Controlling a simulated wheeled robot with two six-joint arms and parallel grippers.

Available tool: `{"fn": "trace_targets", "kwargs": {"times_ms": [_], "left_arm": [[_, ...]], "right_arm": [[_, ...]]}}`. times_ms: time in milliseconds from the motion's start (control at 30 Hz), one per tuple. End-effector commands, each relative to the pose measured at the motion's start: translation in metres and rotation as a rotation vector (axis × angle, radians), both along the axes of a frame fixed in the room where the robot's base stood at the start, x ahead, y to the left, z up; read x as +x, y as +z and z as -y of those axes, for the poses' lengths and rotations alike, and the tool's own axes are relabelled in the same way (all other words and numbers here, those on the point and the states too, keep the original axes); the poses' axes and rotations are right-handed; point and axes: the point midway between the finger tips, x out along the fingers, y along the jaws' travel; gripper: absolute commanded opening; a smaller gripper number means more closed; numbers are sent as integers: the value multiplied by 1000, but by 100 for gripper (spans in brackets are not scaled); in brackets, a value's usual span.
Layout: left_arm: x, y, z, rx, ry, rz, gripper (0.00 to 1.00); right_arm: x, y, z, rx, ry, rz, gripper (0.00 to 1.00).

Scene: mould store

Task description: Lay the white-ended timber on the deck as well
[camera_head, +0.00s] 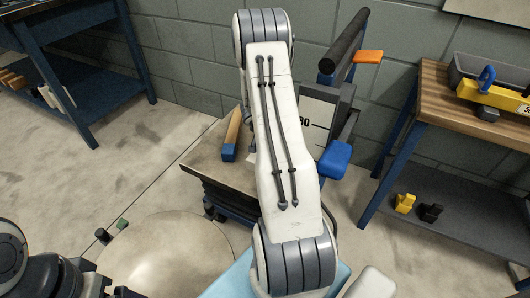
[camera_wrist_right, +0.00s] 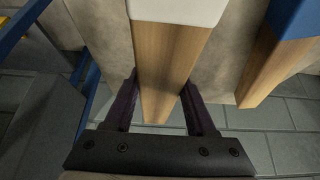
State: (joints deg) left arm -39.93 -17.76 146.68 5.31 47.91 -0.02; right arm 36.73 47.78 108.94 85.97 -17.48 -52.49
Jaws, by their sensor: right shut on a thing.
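The white-ended timber (camera_wrist_right: 168,65) is between the two dark fingers of my right gripper (camera_wrist_right: 160,103) in the right wrist view, with its white end (camera_wrist_right: 178,8) at the top edge. The gripper is shut on it. The worn deck (camera_head: 203,158) of a low cart lies behind my right arm in the head view. A blue-ended timber (camera_head: 232,132) lies on it; it also shows in the right wrist view (camera_wrist_right: 264,62), right of the held timber and apart from it. I cannot tell whether the held timber touches the deck. In the head view my arm hides the right gripper. My left gripper is out of view.
The cart's upright panel and handle (camera_head: 345,45) rise at the deck's right. A wooden-topped bench (camera_head: 440,95) with a yellow item stands right. A blue-framed bench (camera_head: 85,90) stands left. The block wall is close behind. Open floor lies left of the cart.

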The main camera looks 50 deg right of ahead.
Motion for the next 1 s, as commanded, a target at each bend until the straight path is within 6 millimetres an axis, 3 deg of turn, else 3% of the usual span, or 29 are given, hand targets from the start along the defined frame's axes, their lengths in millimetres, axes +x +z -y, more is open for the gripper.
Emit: {"fn": "trace_targets", "kwargs": {"times_ms": [100,267,533,967,1000], "left_arm": [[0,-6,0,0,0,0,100],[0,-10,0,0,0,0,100],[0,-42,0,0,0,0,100],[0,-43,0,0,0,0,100],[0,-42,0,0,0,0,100]], "right_arm": [[12,-9,-8,-3,2,1,0],[15,-14,-11,-2,-1,0,0],[14,-49,-10,-2,0,1,0],[14,-53,-10,-2,-1,0,0],[14,-53,-10,-1,0,-1,64]]}}
